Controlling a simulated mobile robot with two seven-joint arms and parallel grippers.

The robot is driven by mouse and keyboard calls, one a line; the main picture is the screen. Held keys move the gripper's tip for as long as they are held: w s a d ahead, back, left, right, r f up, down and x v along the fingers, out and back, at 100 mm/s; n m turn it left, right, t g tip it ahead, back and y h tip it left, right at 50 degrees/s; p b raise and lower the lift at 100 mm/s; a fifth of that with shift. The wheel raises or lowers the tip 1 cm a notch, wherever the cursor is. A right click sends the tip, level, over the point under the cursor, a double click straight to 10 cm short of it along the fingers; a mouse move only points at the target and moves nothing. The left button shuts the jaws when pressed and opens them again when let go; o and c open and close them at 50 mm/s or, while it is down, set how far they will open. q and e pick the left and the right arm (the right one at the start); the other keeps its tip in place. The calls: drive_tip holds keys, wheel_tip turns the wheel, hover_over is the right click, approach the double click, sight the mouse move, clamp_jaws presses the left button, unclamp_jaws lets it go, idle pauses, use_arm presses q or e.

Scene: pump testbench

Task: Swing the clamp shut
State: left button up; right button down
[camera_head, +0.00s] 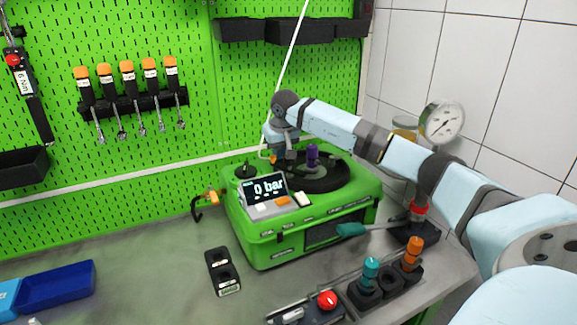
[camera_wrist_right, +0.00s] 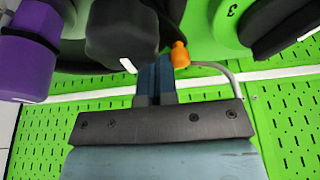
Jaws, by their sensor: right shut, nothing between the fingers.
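The green pump tester (camera_head: 300,215) stands on the bench, with a display reading "0 bar". On its top is a round black fixture (camera_head: 322,178) with a purple part (camera_head: 312,155) upright in it. The purple part also shows at the left of the wrist view (camera_wrist_right: 25,60). A small orange tip (camera_wrist_right: 180,54) lies right beside my right gripper's fingers; I cannot tell whether they touch. It may belong to the clamp, whose shape is mostly hidden. My right gripper (camera_wrist_right: 155,75) is shut and empty, next to a dark rounded part (camera_wrist_right: 121,32). My left gripper is not in view.
A white pole rises behind the tester, near my right arm. A pressure gauge (camera_head: 442,121) stands at the right. The bench's left middle is free.

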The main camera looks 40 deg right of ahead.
idle(0.3)
drive_tip(key=shift+s+a, duration=0.1)
drive_tip(key=shift+a, duration=1.15)
drive_tip(key=shift+a+p, duration=0.15)
drive_tip(key=shift+p, duration=0.15)
drive_tip(key=shift+s+a, duration=0.45)
drive_tip(key=shift+a, duration=0.35)
drive_tip(key=shift+w+d+r+p, duration=0.2)
drive_tip(key=shift+w+r+p, duration=0.05)
drive_tip(key=shift+r+p, duration=0.3)
